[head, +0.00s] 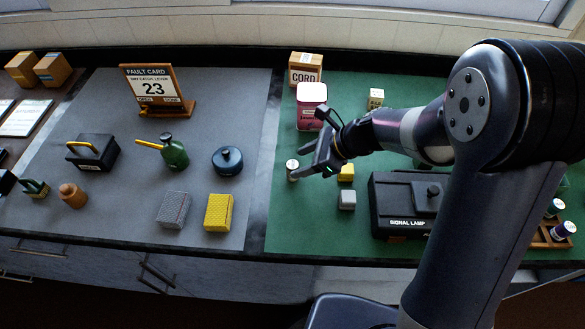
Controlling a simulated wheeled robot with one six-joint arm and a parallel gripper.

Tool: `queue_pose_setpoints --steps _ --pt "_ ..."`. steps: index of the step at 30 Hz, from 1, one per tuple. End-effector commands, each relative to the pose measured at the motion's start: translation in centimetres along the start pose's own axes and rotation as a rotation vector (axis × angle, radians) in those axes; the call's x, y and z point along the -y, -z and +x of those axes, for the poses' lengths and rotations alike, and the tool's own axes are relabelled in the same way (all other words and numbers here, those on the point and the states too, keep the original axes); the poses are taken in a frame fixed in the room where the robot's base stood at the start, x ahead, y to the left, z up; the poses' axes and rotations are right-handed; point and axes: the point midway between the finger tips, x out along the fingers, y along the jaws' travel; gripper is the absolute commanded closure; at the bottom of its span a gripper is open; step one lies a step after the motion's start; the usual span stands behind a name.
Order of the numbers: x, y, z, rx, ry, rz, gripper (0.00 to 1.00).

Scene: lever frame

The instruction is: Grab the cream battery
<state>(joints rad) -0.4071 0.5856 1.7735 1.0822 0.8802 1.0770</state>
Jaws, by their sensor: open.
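A small cylinder with a pale, cream-looking top (292,166) stands upright at the left edge of the green mat; it looks like the cream battery, though its label is too small to read. My gripper (306,162) is open, its fingers pointing left, just right of this cylinder. The fingertips are close to it in the picture; I cannot tell whether they touch it or how high they are. Nothing shows between the fingers. More batteries (563,230) stand in a wooden tray (540,240) at the far right, partly hidden by my arm.
The grey mat holds a fault card (152,88), an oil can (174,153) and sponges (218,212).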

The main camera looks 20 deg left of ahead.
Motion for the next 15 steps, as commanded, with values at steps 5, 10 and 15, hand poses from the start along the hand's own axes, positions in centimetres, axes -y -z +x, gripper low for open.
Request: queue_pose_setpoints --steps 5,10,15 --pt "-0.1 0.0 1.2 -0.001 -0.002 -0.001 0.46" --pt "-0.2 0.0 3.4 -0.002 -0.004 0.000 0.46" --pt "-0.1 0.0 5.4 -0.001 -0.001 0.001 0.46"
